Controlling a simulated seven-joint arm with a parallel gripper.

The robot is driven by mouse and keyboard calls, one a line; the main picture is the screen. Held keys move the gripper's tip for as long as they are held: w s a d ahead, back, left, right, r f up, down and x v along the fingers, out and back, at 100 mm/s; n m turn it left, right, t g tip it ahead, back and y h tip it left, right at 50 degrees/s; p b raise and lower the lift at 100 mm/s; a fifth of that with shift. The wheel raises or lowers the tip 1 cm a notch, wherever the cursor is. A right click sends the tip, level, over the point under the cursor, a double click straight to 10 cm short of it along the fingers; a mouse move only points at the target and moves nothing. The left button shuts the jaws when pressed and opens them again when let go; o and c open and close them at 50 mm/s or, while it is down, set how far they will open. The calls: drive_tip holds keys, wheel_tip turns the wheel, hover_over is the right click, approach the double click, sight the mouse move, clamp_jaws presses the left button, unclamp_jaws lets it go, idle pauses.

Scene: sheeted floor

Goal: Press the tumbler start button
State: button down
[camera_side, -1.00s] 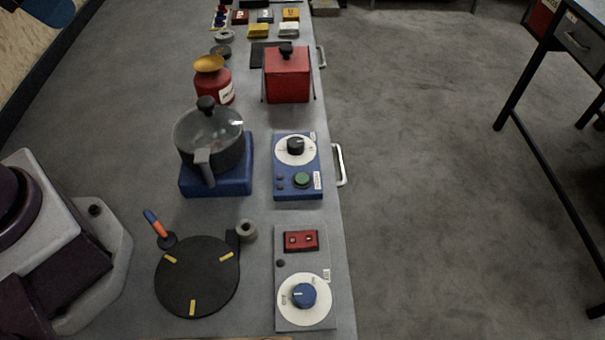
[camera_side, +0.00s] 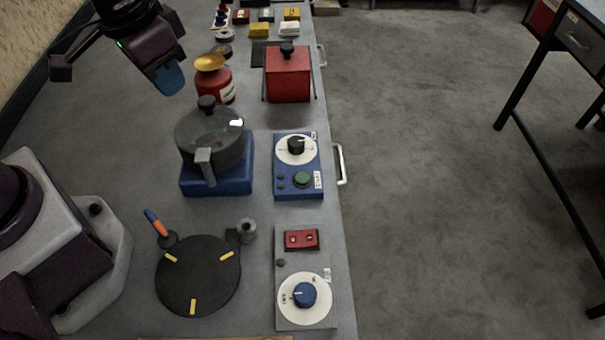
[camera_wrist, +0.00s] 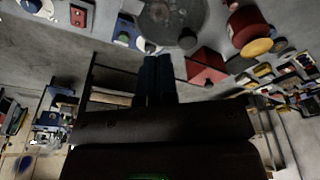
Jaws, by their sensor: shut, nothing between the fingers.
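A green button (camera_side: 302,179) sits on the front part of a blue control box (camera_side: 284,190), beside a white label. A black knob on a white dial (camera_side: 296,147) is behind it on the same box. Left of the box, a lidded pot (camera_side: 212,140) stands on a blue base (camera_side: 230,184). My gripper (camera_side: 170,79) is shut and empty, raised at the upper left, well away from the button. Its blue fingers (camera_wrist: 155,80) are together in the wrist view, where the blue box (camera_wrist: 126,30) shows near the top edge.
A grey panel (camera_side: 288,262) with a red switch block (camera_side: 301,240) and blue knob (camera_side: 304,295) lies in front. A black round plate (camera_side: 200,280) is left of it. A red canister (camera_side: 217,88) and red box (camera_side: 287,78) stand behind. Open floor lies right.

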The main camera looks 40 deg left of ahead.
drive_tip(key=w+d+f+n+t+h, duration=0.1)
drive_tip(key=w+d+f+h, duration=0.15)
drive_tip(key=d+f, duration=0.3)
drive_tip(key=w+d+f+h, duration=0.1)
drive_tip(key=w+d+f, duration=0.3)
drive_tip(key=f, duration=0.2)
wheel_tip(320, 180, up, 2)
drive_tip(key=n+t+h, duration=0.1)
drive_tip(key=n+t, duration=0.2)
drive_tip(key=t, duration=0.2)
hover_over(301, 175)
drive_tip(key=shift+r, duration=0.15)
drive_tip(key=shift+f, duration=4.45)
drive_tip(key=shift+s, duration=0.1)
drive_tip(key=shift+f, duration=0.4)
